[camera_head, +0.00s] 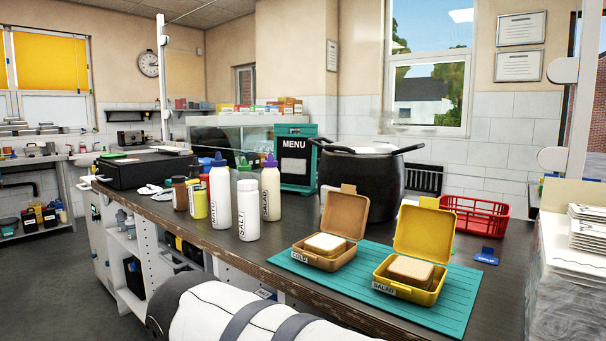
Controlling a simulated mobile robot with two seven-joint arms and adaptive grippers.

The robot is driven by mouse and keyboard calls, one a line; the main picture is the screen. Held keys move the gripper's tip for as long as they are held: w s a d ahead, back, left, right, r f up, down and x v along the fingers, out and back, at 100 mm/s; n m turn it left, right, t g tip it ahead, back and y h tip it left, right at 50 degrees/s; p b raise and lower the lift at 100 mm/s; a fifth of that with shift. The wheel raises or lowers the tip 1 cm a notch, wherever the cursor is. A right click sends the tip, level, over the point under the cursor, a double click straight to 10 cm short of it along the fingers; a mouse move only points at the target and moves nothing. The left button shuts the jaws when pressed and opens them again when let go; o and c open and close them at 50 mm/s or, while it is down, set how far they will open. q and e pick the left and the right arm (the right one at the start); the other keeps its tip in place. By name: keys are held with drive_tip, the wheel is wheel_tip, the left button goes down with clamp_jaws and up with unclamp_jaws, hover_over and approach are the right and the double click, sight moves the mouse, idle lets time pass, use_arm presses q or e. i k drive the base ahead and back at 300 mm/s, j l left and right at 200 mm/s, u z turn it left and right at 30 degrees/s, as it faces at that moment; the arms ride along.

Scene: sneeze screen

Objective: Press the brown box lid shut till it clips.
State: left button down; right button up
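A pale slice of bread or sandwich (326,243) lies in the box's base. A small white label is on its front. Neither gripper is in view. Part of my own white arm with grey bands shows at the bottom, in front of the counter.
The yellow box (408,283), labelled SALAD, also stands open with a sandwich inside. Several bottles and shakers (221,196) stand to the left. A black pot (362,177) and a red basket (474,218) are behind. A clear screen's post (577,90) rises at right.

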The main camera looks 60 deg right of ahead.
sight(345, 213)
drive_tip(key=i+z, duration=0.25)
drive_tip(key=z, duration=0.15)
drive_tip(key=i+j+z, duration=0.2)
drive_tip(key=z, duration=0.2)
drive_tip(key=i+j+z, duration=0.25)
drive_tip(key=z, duration=0.2)
drive_tip(key=i+j+z, duration=0.25)
drive_tip(key=z, duration=0.15)
drive_tip(key=j+z, duration=0.15)
drive_tip(key=z, duration=0.25)
drive_tip(key=j+z, duration=0.2)
drive_tip(key=z, duration=0.2)
drive_tip(key=j+z, duration=0.15)
drive_tip(key=z, duration=0.3)
drive_tip(key=j+z, duration=0.2)
drive_tip(key=z, duration=0.2)
drive_tip(key=j+z, duration=0.15)
drive_tip(key=z, duration=0.25)
drive_tip(key=k, duration=0.05)
